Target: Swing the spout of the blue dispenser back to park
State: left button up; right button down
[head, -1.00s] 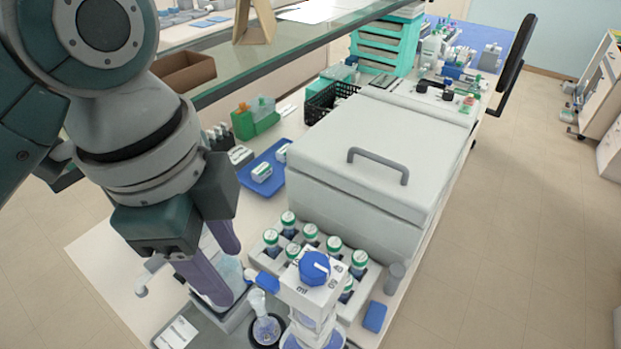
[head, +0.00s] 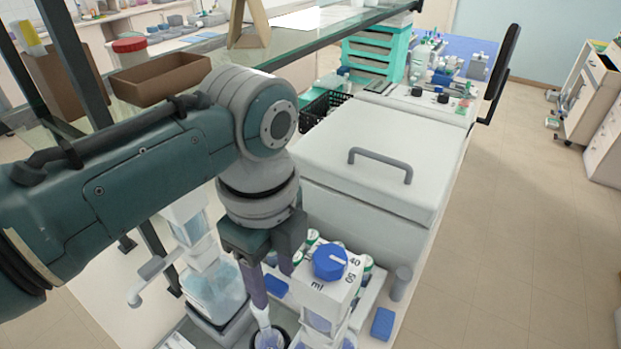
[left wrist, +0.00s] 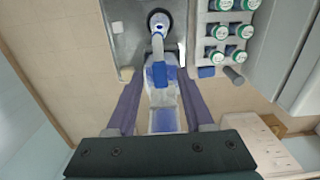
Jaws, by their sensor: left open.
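The blue dispenser, with its blue knob (head: 330,262) and white body marked in ml, stands at the front of the bench in the head view. Its pale spout (head: 262,318) points left over a flask (head: 268,338). In the left wrist view, the spout (left wrist: 158,42) reaches over the round dark-rimmed vessel, with a blue part (left wrist: 162,74) behind it. My left gripper (head: 272,296) is open, pointing down beside the dispenser. Its two purple fingers (left wrist: 160,88) lie either side of the blue part, with gaps visible. My right gripper is out of view.
Green-capped bottles (left wrist: 221,31) stand in a rack close by the dispenser. A second dispenser (head: 190,222) stands to the left of my gripper. A large grey lidded box (head: 375,170) is behind, and a glass shelf (head: 290,45) runs above the bench.

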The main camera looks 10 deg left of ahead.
pick_arm(q)
jog(key=shift+f, duration=0.15)
jog(key=shift+c, duration=0.4)
grip_shut()
dwell(1.0)
